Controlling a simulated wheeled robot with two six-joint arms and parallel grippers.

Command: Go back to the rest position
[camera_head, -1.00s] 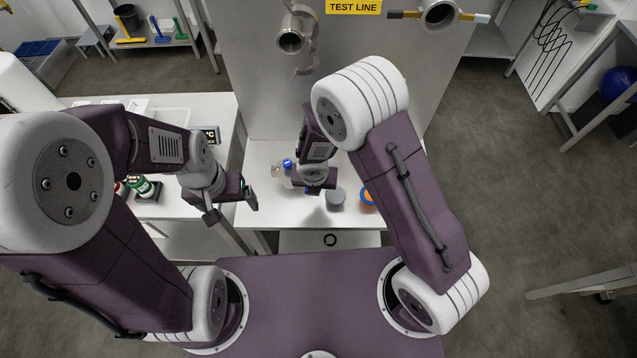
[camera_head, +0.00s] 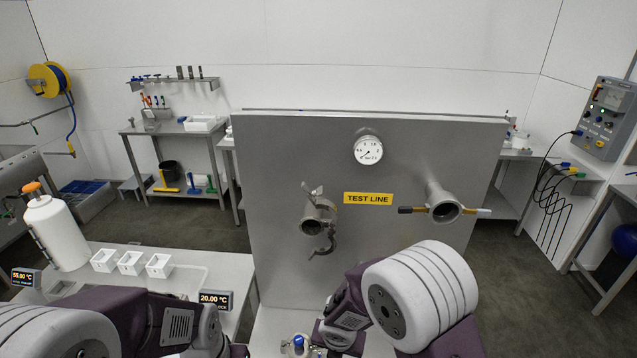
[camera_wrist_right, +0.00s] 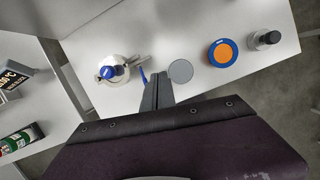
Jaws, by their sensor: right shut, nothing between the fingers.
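My right gripper (camera_wrist_right: 160,91) shows in the right wrist view with its fingers together and nothing between them. It points over the white bench top (camera_wrist_right: 199,25), beside a steel vessel with a blue cap (camera_wrist_right: 110,72) and a grey disc (camera_wrist_right: 181,71). In the head view my right arm comes up from the lower right, and its gripper is hidden or cut off at the bottom edge. My left arm lies low at the lower left. Only a dark edge of my left gripper (camera_head: 239,351) shows, and its fingers are out of frame.
An orange disc with a blue rim (camera_wrist_right: 222,52) and a small dark-capped jar (camera_wrist_right: 266,40) stand on the bench. The steel panel (camera_head: 280,180) ahead carries a gauge (camera_head: 368,150) and two protruding pipe ports. White trays (camera_head: 130,263) and a white bottle (camera_head: 57,232) stand at left.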

